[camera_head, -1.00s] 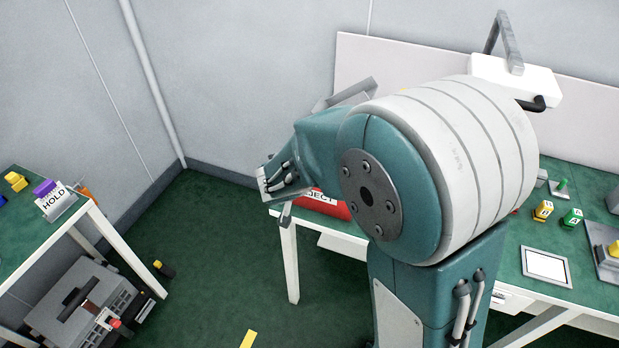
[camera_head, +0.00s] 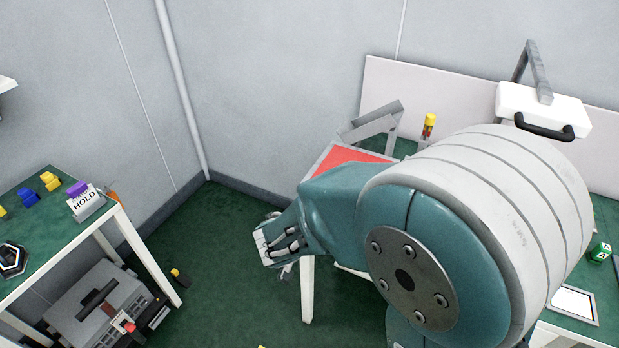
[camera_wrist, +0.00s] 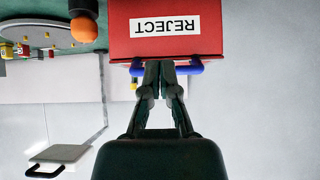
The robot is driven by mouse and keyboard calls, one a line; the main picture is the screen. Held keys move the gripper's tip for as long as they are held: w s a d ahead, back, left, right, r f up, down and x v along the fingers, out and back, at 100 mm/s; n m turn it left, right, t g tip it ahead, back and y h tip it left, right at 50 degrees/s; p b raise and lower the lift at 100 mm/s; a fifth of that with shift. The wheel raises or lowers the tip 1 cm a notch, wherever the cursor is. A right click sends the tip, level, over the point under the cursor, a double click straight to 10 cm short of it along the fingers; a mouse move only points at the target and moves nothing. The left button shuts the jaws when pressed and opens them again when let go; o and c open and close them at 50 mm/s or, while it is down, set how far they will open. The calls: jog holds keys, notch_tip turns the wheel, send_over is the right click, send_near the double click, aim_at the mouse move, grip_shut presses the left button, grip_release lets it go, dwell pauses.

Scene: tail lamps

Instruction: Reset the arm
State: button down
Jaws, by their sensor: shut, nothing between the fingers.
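My arm fills the right middle of the head view, its big rounded joint in front of the right table. The fingertips appear just below a red box labelled REJECT (camera_wrist: 120,45) in the upside-down wrist picture. A blue bar shows beside the fingertips. I cannot tell whether they touch the box.
The right table carries the red box (camera_head: 348,154), a yellow-and-red cylinder (camera_head: 428,126) and a white case with a black handle (camera_head: 540,106). The left table (camera_head: 50,266) holds a HOLD sign (camera_head: 86,203). A grey toolbox (camera_head: 98,302) stands below.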

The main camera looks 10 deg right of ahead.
jog(key=s+d+r+n+g, duration=0.1)
jog(key=s+d+r+g, duration=0.2)
jog(key=s+d+r, duration=0.6)
jog(key=s+a+r+n+y, duration=0.1)
jog(key=s+r+n+y, duration=0.4)
jog(key=s, duration=0.4)
jog(key=shift+a+r+n+t, duration=0.25)
jog(key=shift+r+n+t, duration=0.15)
jog(key=shift+r, duration=0.2)
jog(key=shift+s, duration=0.1)
